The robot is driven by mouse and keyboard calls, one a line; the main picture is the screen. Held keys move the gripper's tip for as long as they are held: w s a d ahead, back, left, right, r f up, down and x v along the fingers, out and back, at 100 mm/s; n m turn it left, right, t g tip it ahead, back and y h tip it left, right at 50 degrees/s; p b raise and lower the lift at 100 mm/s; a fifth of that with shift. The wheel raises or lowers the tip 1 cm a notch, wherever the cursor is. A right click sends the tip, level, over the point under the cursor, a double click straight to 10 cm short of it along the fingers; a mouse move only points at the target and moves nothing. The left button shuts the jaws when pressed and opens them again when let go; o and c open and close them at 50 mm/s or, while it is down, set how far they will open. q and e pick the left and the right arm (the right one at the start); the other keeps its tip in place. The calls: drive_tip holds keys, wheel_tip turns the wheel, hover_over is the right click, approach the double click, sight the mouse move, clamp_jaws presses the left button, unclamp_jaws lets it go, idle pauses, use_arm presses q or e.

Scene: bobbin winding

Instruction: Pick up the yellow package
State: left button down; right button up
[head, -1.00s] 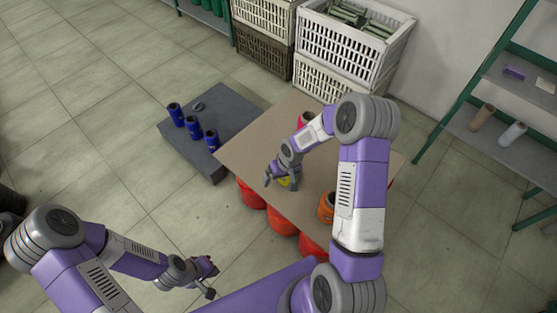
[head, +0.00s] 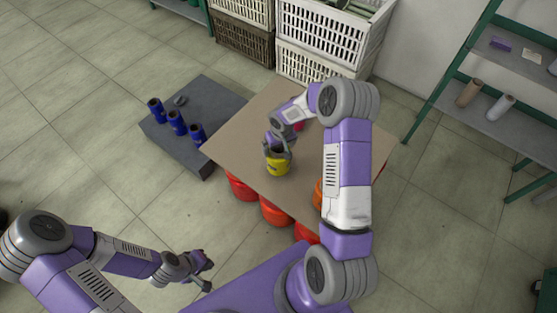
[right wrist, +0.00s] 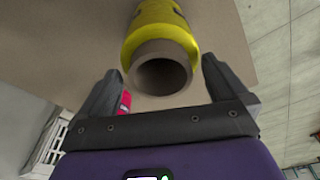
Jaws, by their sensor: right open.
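The yellow package (head: 277,164) is a yellow-wrapped spool standing on the brown table board in the head view. In the right wrist view the yellow package (right wrist: 160,35) shows its grey-brown tube end between my fingers. My right gripper (head: 278,148) is at the package from behind, with its fingers on either side. In the right wrist view my right gripper (right wrist: 158,90) is open, and the package is not clamped. My left gripper (head: 205,272) hangs low at the lower left, away from the table; its jaw opening is too small to tell.
The brown board (head: 235,143) rests on several red-orange drums (head: 276,211). A red item (head: 299,126) and an orange item (head: 318,193) on the board are partly hidden by my right arm. Blue spools (head: 177,122) stand on a grey platform (head: 222,110). White crates (head: 325,45) stand behind.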

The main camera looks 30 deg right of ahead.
drive_tip(key=shift+r, duration=0.2)
clamp_jaws()
idle(0.3)
